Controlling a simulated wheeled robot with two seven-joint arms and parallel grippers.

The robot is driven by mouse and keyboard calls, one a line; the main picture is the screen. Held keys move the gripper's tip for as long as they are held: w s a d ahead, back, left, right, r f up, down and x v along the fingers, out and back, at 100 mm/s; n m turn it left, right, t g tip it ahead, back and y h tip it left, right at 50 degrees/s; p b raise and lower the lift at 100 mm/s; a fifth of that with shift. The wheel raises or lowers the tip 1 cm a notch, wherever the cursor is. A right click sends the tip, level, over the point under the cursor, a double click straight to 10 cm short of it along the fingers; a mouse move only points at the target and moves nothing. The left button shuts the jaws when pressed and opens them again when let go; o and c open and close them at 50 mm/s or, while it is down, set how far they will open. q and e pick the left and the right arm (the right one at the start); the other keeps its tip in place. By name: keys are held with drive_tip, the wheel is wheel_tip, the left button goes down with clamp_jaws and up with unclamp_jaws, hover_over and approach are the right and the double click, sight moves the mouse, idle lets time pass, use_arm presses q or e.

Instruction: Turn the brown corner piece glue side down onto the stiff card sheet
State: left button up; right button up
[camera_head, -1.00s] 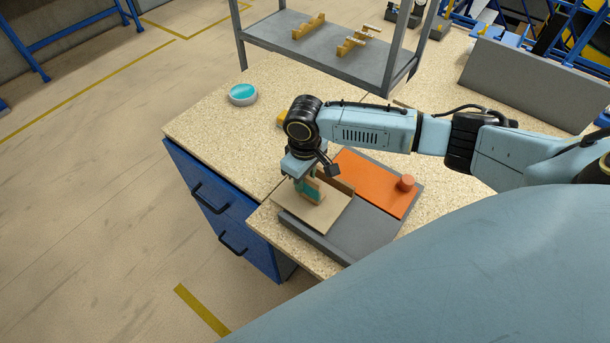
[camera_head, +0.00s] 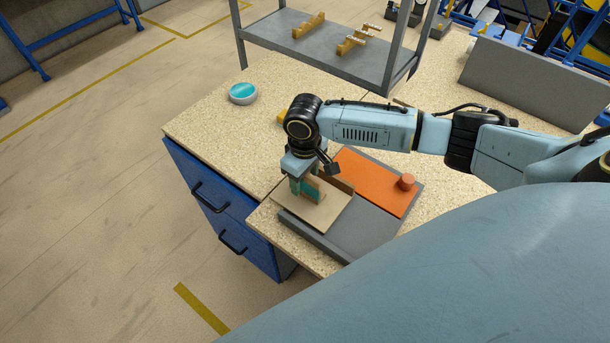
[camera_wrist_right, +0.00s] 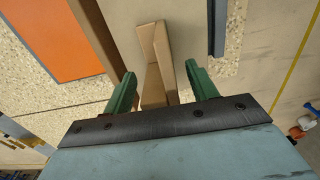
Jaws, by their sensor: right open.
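My right gripper (camera_head: 305,192) is open, pointing down over the stiff card sheet (camera_head: 328,214). The brown corner piece (camera_wrist_right: 154,50) stands between its two green fingers in the right wrist view, with a gap on each side. The piece appears to rest on the tan card sheet (camera_wrist_right: 192,18). In the head view the fingers largely hide the piece. I cannot tell which face carries the glue. My left gripper is not in view.
The card lies on a grey board (camera_head: 362,236) at the bench front. A brown strip (camera_head: 339,184) stands behind it, beside an orange plate with a round knob (camera_head: 406,182). A round teal-topped dish (camera_head: 243,94) and a grey shelf (camera_head: 330,48) are farther back.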

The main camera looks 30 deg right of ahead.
wheel_tip(320, 180, up, 13)
idle(0.4)
idle(0.4)
